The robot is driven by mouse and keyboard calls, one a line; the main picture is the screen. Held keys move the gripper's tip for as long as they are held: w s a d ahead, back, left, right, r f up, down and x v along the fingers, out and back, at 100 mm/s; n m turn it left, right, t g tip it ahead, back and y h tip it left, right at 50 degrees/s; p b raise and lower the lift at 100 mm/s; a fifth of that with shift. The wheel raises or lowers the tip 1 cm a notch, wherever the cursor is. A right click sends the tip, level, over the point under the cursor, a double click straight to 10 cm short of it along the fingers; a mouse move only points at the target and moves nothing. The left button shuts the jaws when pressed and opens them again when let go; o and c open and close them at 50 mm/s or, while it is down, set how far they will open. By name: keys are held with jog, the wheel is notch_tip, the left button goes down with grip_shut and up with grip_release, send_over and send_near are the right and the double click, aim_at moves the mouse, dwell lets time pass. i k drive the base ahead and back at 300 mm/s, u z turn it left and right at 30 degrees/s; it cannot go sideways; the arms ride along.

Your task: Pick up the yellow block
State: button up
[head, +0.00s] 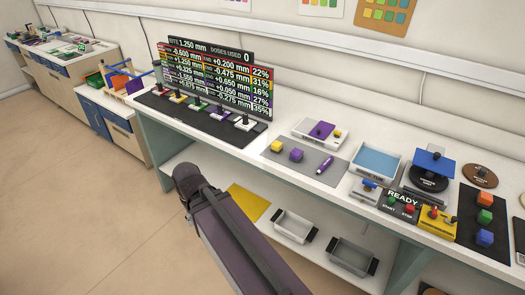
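The yellow block (277,146) sits on a grey mat (272,158) on the long white bench. A purple block (296,155) stands just to its right, with a small gap. My arm reaches up from the bottom of the head view, in front of the bench and left of the yellow block. Its visible end is a dark rounded joint, with no fingers showing. My gripper is not in view, so what it holds cannot be seen.
A purple marker (325,165) lies on the mat's right side. Behind stands a white tray (313,137) with purple and yellow pieces. A blue-lined tray (376,163) and a yellow control box (437,221) are to the right. A display board (217,80) stands left.

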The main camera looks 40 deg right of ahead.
aim_at(277, 147)
jog(key=u, duration=0.3)
jog(key=k, duration=1.15)
jog(key=z, duration=1.45)
jog(key=i, duration=0.8)
jog(key=u, duration=0.15)
